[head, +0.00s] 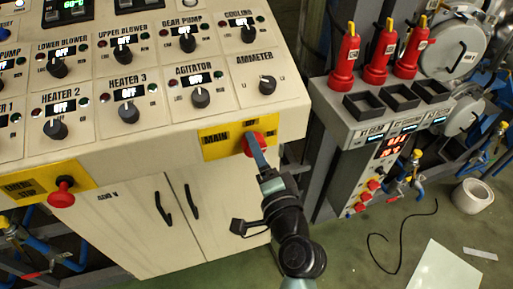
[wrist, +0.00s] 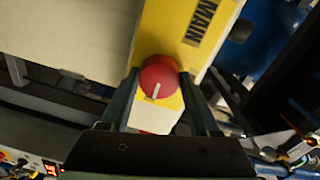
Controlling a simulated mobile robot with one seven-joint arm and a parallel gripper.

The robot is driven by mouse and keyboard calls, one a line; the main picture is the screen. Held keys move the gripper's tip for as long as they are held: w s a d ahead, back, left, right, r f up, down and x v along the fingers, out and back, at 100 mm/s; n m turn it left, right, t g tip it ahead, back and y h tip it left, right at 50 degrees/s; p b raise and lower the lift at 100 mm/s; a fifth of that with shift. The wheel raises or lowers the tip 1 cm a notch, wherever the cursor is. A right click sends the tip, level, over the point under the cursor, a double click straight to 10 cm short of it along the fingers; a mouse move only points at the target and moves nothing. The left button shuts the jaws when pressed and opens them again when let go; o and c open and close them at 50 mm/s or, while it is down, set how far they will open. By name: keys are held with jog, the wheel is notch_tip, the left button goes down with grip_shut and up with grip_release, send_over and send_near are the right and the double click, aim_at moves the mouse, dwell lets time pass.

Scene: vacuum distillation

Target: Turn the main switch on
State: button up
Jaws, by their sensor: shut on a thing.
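The main switch (head: 252,147) is a red round knob on a yellow plate labelled MAIN, on the front edge of the control panel. In the wrist view the red knob (wrist: 159,77) has a pale line on its face, slightly tilted from upright. My gripper (head: 258,150) reaches it from the front; in the wrist view its two fingers (wrist: 159,82) stand on either side of the knob and are shut on it. In the head view a finger partly hides the knob.
The control panel (head: 222,75) carries several dials with displays reading OFF. A red knob (head: 62,192) sits on a yellow plate at the left. A grey rack (head: 345,118) with red-and-yellow pieces stands at the right. A black cable (head: 400,241) lies on the floor.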

jog(key=shift+m, duration=0.4)
jog(key=o, duration=1.4)
jog(key=shift+c, duration=0.2)
jog(key=b+v, duration=0.3)
jog(key=v, duration=1)
